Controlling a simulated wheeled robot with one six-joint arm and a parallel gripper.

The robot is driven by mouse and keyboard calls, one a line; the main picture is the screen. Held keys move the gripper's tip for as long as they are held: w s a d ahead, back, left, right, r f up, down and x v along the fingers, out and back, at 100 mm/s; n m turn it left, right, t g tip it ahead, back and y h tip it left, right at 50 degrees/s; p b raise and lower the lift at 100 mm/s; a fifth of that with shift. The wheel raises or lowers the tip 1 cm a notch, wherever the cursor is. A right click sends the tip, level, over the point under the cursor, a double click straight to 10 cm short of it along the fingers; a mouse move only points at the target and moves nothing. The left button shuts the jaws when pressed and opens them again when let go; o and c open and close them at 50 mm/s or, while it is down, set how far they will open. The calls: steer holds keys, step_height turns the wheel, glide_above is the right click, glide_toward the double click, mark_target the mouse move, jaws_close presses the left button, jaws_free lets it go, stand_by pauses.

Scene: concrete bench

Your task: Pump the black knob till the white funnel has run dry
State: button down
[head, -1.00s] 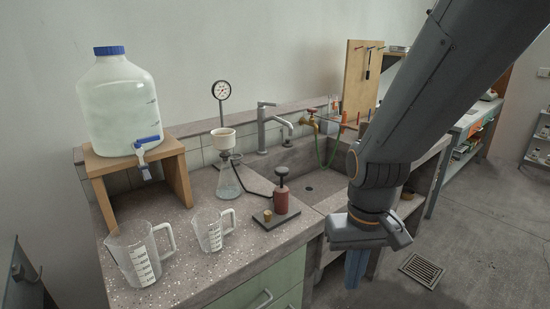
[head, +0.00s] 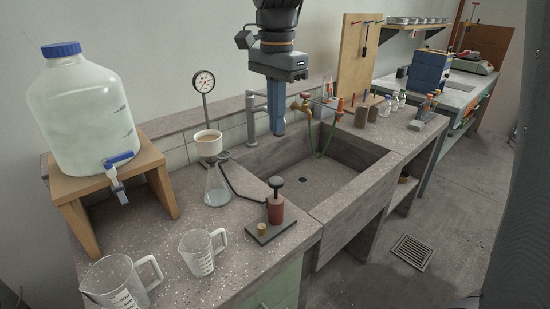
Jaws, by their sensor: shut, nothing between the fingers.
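The black knob (head: 276,182) tops a short rod on a red pump cylinder (head: 275,210), which stands on a dark base plate at the sink's near left corner. The white funnel (head: 208,143) sits upright on a glass flask (head: 216,186) left of the pump. Brownish contents show in the funnel, and some clear liquid seems to lie in the flask. A dark hose runs from the flask to the pump. A round gauge (head: 204,82) stands behind the funnel. My gripper (head: 277,134) points down over the back of the sink, shut and empty, behind and above the knob, apart from it.
A large jug (head: 85,112) with a blue tap stands on a wooden stand (head: 70,185) at left. Two measuring jugs (head: 122,285) (head: 200,252) stand at the front. A faucet (head: 252,115) and brass tap (head: 301,103) are close to my gripper. The sink (head: 330,165) looks empty.

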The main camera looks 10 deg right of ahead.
steer(key=shift+a+f, duration=0.1)
steer(key=p, duration=0.3)
glide_toward(276, 182)
steer(key=f, duration=0.6)
steer(key=shift+w+f, duration=0.25)
steer(key=shift+w, duration=0.05)
step_height(276, 182, down, 4)
steer(key=shift+f+b, duration=0.1)
steer(key=shift+b, duration=0.65)
steer(key=shift+s, duration=0.1)
